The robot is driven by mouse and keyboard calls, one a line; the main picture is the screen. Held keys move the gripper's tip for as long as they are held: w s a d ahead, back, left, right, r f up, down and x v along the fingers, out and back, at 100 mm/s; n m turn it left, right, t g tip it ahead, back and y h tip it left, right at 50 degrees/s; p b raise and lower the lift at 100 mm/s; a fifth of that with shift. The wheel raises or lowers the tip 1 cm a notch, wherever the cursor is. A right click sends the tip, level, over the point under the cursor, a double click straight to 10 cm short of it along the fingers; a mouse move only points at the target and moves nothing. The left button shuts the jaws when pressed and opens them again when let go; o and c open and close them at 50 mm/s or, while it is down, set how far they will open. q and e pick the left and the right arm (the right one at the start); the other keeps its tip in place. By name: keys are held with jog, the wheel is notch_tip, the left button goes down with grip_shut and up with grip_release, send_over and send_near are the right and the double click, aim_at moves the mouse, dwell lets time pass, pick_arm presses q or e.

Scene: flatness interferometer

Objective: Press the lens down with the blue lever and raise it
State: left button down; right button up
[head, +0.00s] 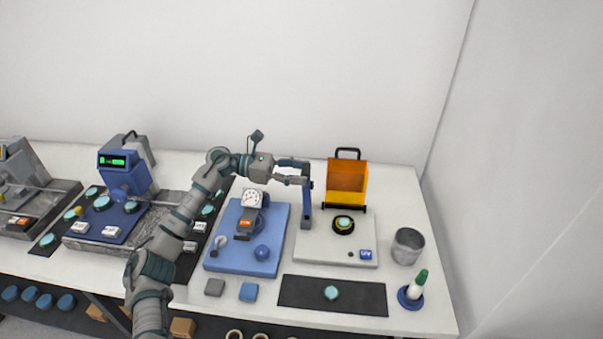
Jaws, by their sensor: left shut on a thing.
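The blue lever (306,207) stands upright at the left edge of a white base plate (318,246). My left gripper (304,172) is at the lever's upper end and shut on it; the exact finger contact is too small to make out. Nothing visibly covers the lens. My right gripper is not in view.
An orange shield (347,178) stands behind the lens. A blue dial-gauge stand (232,259) is left of the plate.

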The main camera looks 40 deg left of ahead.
pick_arm(q)
jog(key=shift+f, duration=0.5)
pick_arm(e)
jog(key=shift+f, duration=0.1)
pick_arm(q)
jog(key=c, duration=0.5)
grip_release()
jog(key=shift+o, duration=0.5)
jog(key=shift+a, duration=0.2)
jog(key=shift+a+r, duration=0.15)
jog(key=shift+a, duration=0.1)
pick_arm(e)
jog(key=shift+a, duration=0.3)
pick_arm(q)
jog(key=v, duration=1.2)
jog(key=shift+w+a, duration=0.2)
jog(key=shift+a, duration=0.05)
jog(key=shift+d, duration=0.15)
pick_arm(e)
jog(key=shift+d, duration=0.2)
pick_arm(q)
jog(key=shift+d, duration=0.1)
